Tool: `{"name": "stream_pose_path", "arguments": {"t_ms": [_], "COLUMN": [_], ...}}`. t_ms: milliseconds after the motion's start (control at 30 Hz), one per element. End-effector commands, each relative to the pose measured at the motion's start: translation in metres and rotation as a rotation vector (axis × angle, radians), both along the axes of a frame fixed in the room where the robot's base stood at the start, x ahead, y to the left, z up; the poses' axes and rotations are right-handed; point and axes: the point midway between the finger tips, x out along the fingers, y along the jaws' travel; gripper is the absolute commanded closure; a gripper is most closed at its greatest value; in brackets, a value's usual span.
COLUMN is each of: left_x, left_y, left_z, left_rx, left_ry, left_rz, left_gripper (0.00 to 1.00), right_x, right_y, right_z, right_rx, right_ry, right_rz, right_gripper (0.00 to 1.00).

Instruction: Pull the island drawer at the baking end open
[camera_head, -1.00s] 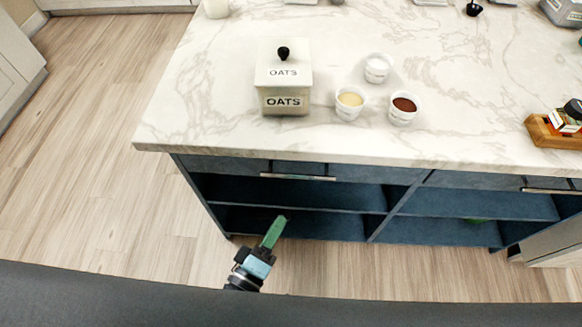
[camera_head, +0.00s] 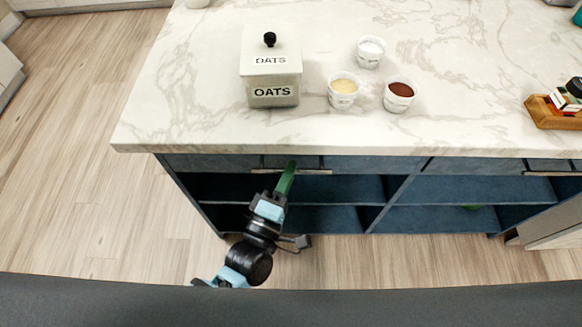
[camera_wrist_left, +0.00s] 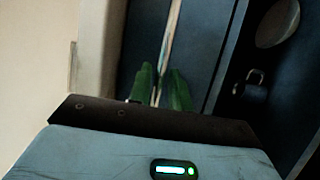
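The island drawer (camera_head: 212,162) is a dark blue front under the marble top, below the oats canister. It looks shut, flush with the island's face. Its pale bar handle (camera_head: 318,171) shows on both sides of my left gripper (camera_head: 290,168), which has its green fingertips at the bar. In the left wrist view the handle (camera_wrist_left: 173,38) runs down between the two green fingers (camera_wrist_left: 161,88). The fingers are apart, with a gap visible around the bar; I cannot tell whether they touch it. My right gripper is not in view.
The marble top (camera_head: 200,110) overhangs the drawer. On it stand the oats canister (camera_head: 271,80), several small white cups and a wooden tray (camera_head: 552,118). Open shelves (camera_head: 335,190) lie below. The left wrist view shows a dark cup-like object (camera_wrist_left: 250,88). Floor is clear at left.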

Motion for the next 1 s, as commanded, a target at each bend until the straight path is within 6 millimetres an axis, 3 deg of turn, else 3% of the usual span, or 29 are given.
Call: {"name": "stream_pose_path", "arguments": {"t_ms": [167,433,600,1000], "left_x": [0.011,0.0123,0.0122,0.0097], "left_y": [-0.0049,-0.0054,-0.0053,-0.0052], "left_z": [0.0023,0.0025,0.0024,0.0023], "left_rx": [0.0,0.001,0.001,0.001], "left_ry": [0.0,0.0,0.0,0.001], "left_rz": [0.0,0.0,0.0,-0.001], "left_gripper": [0.8,0.8,1.0,1.0], "right_x": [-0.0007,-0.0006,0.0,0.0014], "right_y": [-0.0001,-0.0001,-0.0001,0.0], "right_z": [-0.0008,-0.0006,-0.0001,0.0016], "right_rx": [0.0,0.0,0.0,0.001], "right_ry": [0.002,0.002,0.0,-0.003], "right_rz": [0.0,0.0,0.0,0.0], "right_gripper": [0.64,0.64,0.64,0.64]}}
